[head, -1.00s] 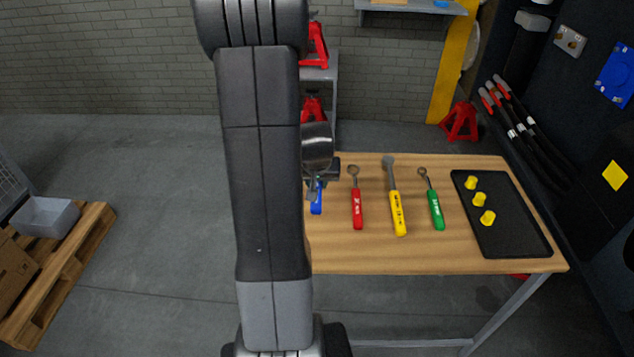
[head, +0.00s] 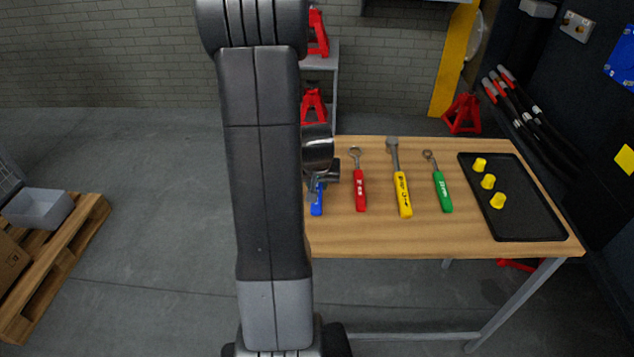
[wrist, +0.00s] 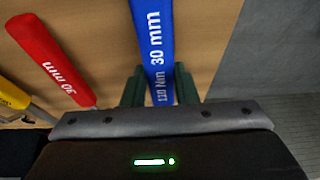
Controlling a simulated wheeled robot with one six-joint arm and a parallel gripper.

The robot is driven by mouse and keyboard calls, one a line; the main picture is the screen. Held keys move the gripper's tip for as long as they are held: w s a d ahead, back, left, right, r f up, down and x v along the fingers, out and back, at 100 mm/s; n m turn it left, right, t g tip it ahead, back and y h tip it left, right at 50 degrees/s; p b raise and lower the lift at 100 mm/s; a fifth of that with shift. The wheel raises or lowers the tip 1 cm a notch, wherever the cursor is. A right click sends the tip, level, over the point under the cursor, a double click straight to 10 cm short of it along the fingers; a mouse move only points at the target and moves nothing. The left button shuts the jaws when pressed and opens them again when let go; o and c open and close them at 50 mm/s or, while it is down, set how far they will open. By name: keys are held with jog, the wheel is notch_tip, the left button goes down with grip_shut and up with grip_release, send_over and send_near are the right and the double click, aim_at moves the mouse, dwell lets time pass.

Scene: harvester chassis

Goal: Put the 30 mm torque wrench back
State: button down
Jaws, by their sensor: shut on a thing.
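The blue torque wrench (wrist: 155,35) carries the marks 30 mm and 110 Nm. In the wrist view my gripper (wrist: 160,88) is shut on its blue handle, one dark green finger on each side. In the head view the blue handle (head: 317,200) shows at the left part of the table, below my gripper (head: 318,183). My arm hides the area to its left, and the wrench's head is mostly hidden. I cannot tell whether the wrench touches the table.
On the wooden table (head: 400,240), a red wrench (head: 360,190), a yellow wrench (head: 403,195) and a green wrench (head: 443,192) lie in a row to the right. A black tray (head: 535,215) with yellow pieces (head: 488,181) lies at the right end. Bare wood shows along the front.

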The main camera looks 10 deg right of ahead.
jog(key=c, duration=1.1)
grip_release()
jog(key=shift+o, duration=0.2)
jog(key=p+v, duration=0.1)
jog(key=v, duration=1.3)
jog(key=shift+f, duration=0.1)
jog(key=b+x, duration=0.1)
jog(key=x, duration=1.2)
jog(key=shift+f, duration=0.2)
jog(key=shift+w+p, duration=0.25)
jog(key=shift+p, duration=0.05)
jog(key=shift+r+p, duration=0.7)
jog(key=shift+r, duration=0.15)
jog(key=shift+f, duration=0.15)
